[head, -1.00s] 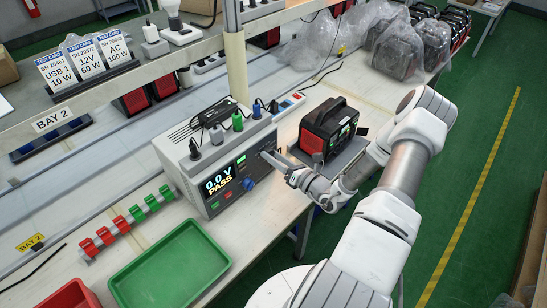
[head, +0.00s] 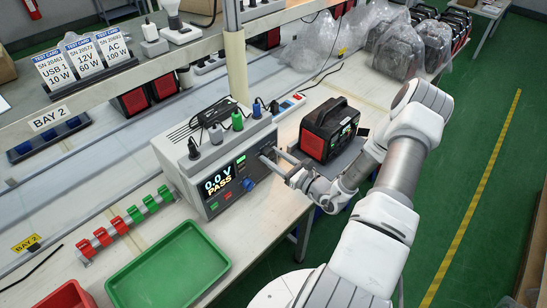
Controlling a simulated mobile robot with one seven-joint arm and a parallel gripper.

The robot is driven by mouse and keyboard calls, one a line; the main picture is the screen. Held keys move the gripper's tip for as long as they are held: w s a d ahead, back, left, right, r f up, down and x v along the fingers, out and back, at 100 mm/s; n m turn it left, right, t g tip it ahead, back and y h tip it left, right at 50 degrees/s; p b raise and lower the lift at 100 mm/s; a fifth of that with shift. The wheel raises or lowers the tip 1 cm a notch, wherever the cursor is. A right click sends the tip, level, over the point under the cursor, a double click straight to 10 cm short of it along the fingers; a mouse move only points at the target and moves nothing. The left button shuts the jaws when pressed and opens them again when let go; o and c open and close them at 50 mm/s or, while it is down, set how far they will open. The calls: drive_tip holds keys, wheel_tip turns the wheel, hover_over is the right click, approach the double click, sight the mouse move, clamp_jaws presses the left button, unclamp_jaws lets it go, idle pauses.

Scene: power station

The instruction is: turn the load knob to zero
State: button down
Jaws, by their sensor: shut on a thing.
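The grey tester (head: 215,160) stands on the bench with its front panel toward my arm. A blue knob (head: 248,184) sits low on the panel, apart from my fingers. My gripper (head: 269,154) reaches the right end of the panel from the right. Its fingers are shut on a small grey knob there, mostly hidden by the fingers. The knob's mark and any label cannot be read.
A black and red power unit (head: 328,130) stands close behind my gripper. A green tray (head: 170,268) and a rack with red and green clips (head: 120,224) lie left of the tester. Plugs with cables (head: 237,121) stand on its top. Test cards (head: 84,55) stand on the shelf.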

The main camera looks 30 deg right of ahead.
idle(0.3)
drive_tip(key=shift+c, duration=1.6)
unclamp_jaws()
drive_tip(key=b+v, duration=0.1)
drive_tip(key=v, duration=1.6)
drive_tip(key=shift+s, duration=0.25)
drive_tip(key=shift+d, duration=0.1)
